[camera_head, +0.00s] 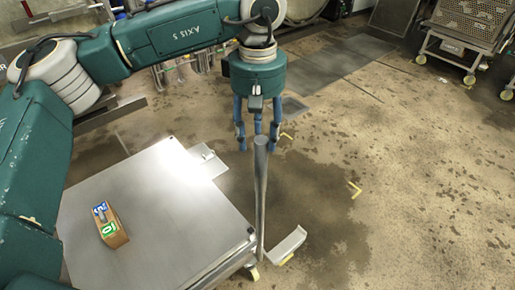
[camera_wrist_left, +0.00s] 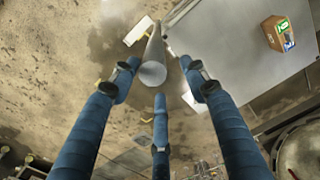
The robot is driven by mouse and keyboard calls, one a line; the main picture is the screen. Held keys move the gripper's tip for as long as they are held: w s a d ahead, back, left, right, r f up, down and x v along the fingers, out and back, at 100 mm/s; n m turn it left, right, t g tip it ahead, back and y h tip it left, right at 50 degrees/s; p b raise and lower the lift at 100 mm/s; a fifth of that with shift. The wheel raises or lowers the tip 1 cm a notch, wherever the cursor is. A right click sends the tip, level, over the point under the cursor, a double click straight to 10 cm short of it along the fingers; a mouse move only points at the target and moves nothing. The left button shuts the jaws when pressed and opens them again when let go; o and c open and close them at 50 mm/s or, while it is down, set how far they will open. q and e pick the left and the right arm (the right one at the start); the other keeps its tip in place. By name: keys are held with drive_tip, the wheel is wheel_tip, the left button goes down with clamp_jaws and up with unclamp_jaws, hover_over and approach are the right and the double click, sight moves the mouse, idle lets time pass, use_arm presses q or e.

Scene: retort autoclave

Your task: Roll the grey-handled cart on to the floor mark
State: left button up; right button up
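The cart (camera_head: 150,235) is a low flat metal platform at the lower left, with a grey upright handle post (camera_head: 262,195) at its right corner. My left gripper (camera_head: 257,138) hangs over the post's top, its blue fingers pointing down. In the left wrist view the post's round end (camera_wrist_left: 153,73) lies between the spread fingertips (camera_wrist_left: 160,78), with gaps visible around it. The gripper is open; I cannot tell whether any finger touches the post. Yellow floor mark pieces show right of the post (camera_head: 355,188) and behind it (camera_head: 288,136). My right gripper is not in view.
A small cardboard box (camera_head: 110,226) with green and blue labels sits on the cart. A wheeled wire-basket trolley (camera_head: 468,30) stands at the back right. Dark plates (camera_head: 335,62) lie in the floor behind. Open, stained floor lies to the right.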

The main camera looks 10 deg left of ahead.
use_arm(q)
wheel_tip(320, 180, up, 5)
drive_tip(key=shift+r, duration=0.2)
idle(0.5)
